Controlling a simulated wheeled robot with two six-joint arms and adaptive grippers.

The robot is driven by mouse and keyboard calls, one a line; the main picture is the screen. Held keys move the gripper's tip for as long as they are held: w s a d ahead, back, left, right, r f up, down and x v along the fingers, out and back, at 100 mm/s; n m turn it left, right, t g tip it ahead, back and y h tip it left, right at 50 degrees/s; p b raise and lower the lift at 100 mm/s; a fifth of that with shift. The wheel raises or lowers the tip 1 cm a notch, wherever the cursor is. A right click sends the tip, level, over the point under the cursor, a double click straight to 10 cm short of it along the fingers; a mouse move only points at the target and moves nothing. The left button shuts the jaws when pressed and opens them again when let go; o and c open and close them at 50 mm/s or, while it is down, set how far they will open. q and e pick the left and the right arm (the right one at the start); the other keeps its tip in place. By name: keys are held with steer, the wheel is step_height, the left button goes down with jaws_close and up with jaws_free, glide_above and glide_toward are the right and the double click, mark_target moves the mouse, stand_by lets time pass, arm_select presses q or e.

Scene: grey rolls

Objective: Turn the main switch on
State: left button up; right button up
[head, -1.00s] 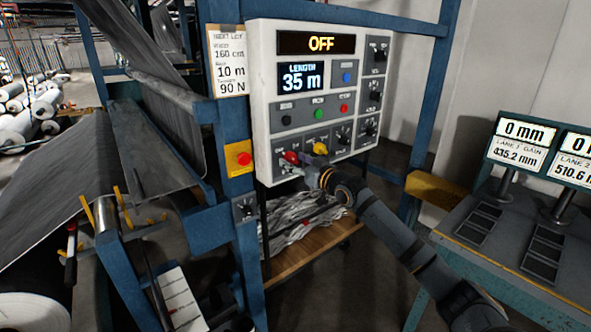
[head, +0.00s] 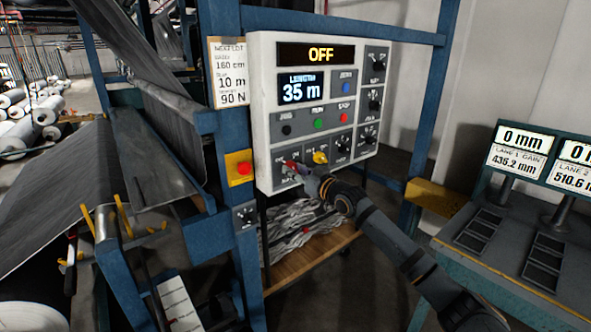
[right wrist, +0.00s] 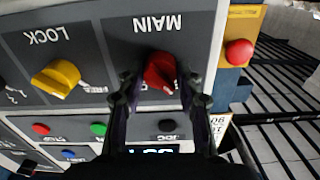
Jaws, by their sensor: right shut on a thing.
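The main switch is a red knob (right wrist: 160,72) under the label MAIN, upside down in the right wrist view. It sits at the lower left of the white control panel (head: 262,130), whose top display (head: 318,54) reads OFF. My right gripper (right wrist: 160,92) has its two dark fingers on either side of the red knob and is shut on it. In the head view my right gripper (head: 308,174) reaches the panel from the lower right and hides part of the red knob (head: 291,164). My left gripper is not in view.
A yellow LOCK knob (right wrist: 56,77) is beside the main switch. Green, red, black and blue buttons are close by on the panel. A red emergency button (head: 244,168) on a yellow plate is left of the panel. A bench with displays (head: 518,140) stands at the right.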

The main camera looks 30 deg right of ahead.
steer(key=m+p, duration=0.3)
steer(key=shift+r, duration=0.2)
steer(key=m+p, duration=0.3)
steer(key=m, duration=0.1)
steer(key=shift+m, duration=0.4)
steer(key=m+p, duration=0.2)
steer(key=m, duration=0.2)
steer(key=shift+f, duration=0.1)
steer(key=shift+f+m+p, duration=0.15)
steer(key=shift+m+p, duration=0.95)
steer(key=shift+m, duration=1.4)
steer(key=o, duration=1.2)
